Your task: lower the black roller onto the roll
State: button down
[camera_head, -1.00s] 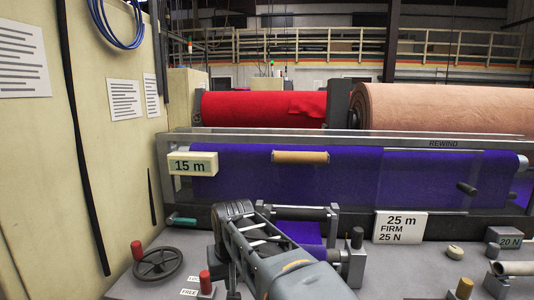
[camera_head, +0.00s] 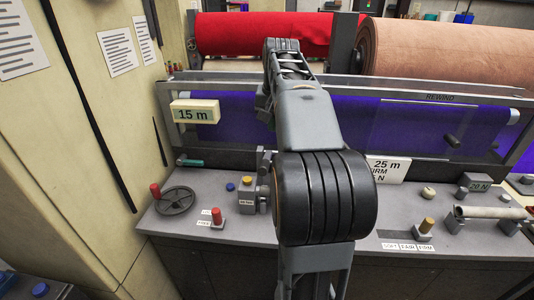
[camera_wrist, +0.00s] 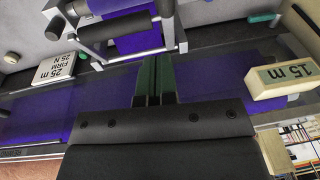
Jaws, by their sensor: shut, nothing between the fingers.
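A black roller (camera_wrist: 115,27) sits in a grey metal frame near the top of the wrist view. Purple felt (camera_wrist: 135,40) shows beside and beneath it. In the head view my arm hides this roller. The wide purple felt roll (camera_head: 235,125) lies across the machine behind a clear guard and also shows in the wrist view (camera_wrist: 35,118). I cannot tell whether the roller touches any felt. My gripper (camera_wrist: 157,62) is shut and empty, its green fingers close below the roller in the wrist view. In the head view my gripper is hidden behind my arm.
A red roll (camera_head: 240,35) and a peach roll (camera_head: 450,65) stand behind. A "15 m" sign (camera_head: 195,112) and a "25 m" sign (camera_head: 388,170) are at the guard.

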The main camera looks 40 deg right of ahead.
send_over(266, 163)
jog(key=f, duration=0.8)
jog(key=shift+s+d+f, duration=0.15)
jog(key=shift+d, duration=0.2)
jog(key=shift+a+f, duration=0.35)
jog(key=shift+f, duration=0.35)
